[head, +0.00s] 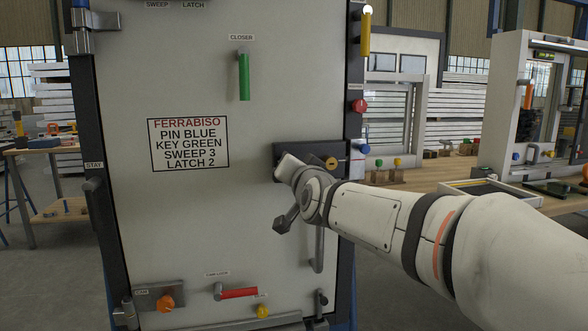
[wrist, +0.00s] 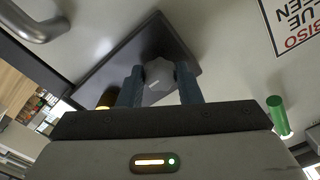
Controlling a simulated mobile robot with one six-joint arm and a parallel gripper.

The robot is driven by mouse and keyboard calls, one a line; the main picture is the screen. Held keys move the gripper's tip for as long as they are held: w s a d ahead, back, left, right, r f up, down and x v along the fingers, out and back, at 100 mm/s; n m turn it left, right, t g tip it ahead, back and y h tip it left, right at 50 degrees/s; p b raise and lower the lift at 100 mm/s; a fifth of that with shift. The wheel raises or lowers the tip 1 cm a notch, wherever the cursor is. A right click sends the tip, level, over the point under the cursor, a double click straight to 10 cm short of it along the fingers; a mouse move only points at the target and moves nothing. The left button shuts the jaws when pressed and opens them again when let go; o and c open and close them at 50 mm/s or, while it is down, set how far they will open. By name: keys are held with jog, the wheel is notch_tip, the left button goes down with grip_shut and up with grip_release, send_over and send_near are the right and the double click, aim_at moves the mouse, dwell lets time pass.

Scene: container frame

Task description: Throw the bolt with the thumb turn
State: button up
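The thumb turn (wrist: 159,82) is a pale grey faceted knob on a dark plate (wrist: 188,50) in the wrist view. My gripper (wrist: 160,84) has one blue-grey finger on each side of it, and the knob fills the narrow gap, so the fingers look shut on it. In the head view my gripper (head: 286,190) is at the dark lock plate (head: 310,149) on the door's right side and hides the thumb turn. A brass round cylinder (head: 331,163) sits on the plate's right end. The bolt itself cannot be made out.
The pale door (head: 190,215) carries a printed sign (head: 188,145), a green closer handle (head: 244,77), a red lever (head: 238,293) and an orange knob (head: 165,303). A grey pull handle (head: 318,250) is below the lock plate. A workbench (head: 410,172) stands to the right.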

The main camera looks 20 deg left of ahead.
jog(key=o, duration=0.4)
jog(key=shift+o, duration=0.2)
jog(key=p+v, duration=0.1)
jog(key=v, duration=0.7)
jog(key=shift+w+p, duration=0.1)
jog(key=shift+p, duration=0.3)
